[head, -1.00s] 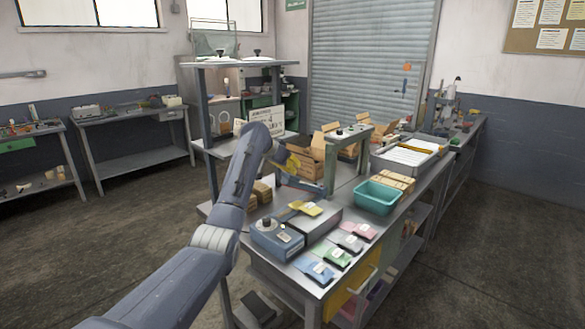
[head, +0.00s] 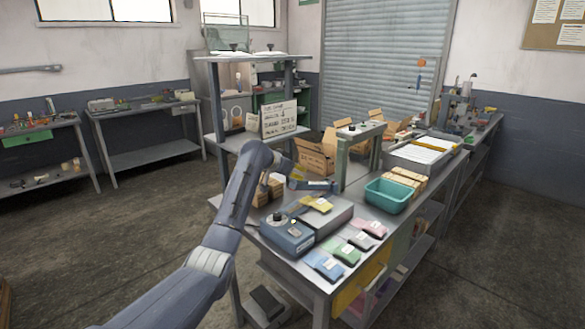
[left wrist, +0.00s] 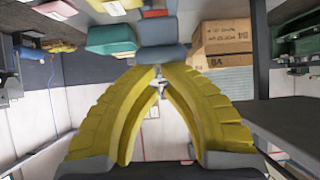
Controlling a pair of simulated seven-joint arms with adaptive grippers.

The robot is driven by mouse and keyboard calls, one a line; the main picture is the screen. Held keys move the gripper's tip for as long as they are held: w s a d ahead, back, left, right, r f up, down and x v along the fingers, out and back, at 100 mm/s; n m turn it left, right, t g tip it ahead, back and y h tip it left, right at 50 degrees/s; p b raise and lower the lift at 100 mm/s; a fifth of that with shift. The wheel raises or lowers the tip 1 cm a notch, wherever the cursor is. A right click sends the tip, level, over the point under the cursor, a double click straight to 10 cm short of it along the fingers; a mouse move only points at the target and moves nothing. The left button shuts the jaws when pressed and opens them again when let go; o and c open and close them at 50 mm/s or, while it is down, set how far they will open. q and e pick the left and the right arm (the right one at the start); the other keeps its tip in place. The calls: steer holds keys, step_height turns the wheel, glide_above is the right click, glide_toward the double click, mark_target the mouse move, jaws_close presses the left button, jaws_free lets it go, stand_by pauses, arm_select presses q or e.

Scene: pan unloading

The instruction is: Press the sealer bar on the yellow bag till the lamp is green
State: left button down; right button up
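The blue sealer (head: 290,236) stands at the table's near left corner, with a dark knob on top. The yellow bag (head: 318,204) lies on its grey platform (head: 336,217). A dark blue-grey bar (head: 313,185) shows behind the bag, raised clear of it. No green lamp can be made out. My left gripper (head: 296,176) is small in the head view, behind and above the bag. In the left wrist view its yellow fingers (left wrist: 158,72) meet at the tips with nothing between them. A blue-grey block (left wrist: 163,54) shows just beyond; I cannot tell whether they touch. My right gripper is out of view.
Pink (head: 372,228), grey, green (head: 347,252) and blue (head: 325,265) packets lie along the table's front edge. A teal bin (head: 388,195) stands right of the sealer. Cardboard boxes (head: 316,155) and a shelf (head: 252,57) stand behind the left arm.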

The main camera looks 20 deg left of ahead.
mark_target(293, 186)
arm_select(q)
steer(key=shift+t+h, duration=0.3)
steer(key=shift+t, duration=0.3)
steer(key=s+f, duration=0.1)
steer(key=f, duration=0.1)
steer(key=s+f, duration=0.1)
steer(key=f, duration=0.1)
steer(key=s+a+f, duration=0.1)
steer(key=f, duration=0.1)
steer(key=shift+a+f, duration=0.1)
steer(key=shift+f, duration=0.1)
steer(key=shift+s+f, duration=0.2)
steer(key=shift+f, duration=0.45)
steer(key=shift+s+f, duration=0.15)
steer(key=shift+f, duration=0.55)
stand_by(0.3)
steer(key=r, duration=0.5)
steer(key=shift+s+a+r, duration=0.2)
steer(key=f+v, duration=0.1)
steer(key=v, duration=0.8)
steer(key=shift+s, duration=0.4)
steer(key=shift+f, duration=0.1)
steer(key=shift+a, duration=0.1)
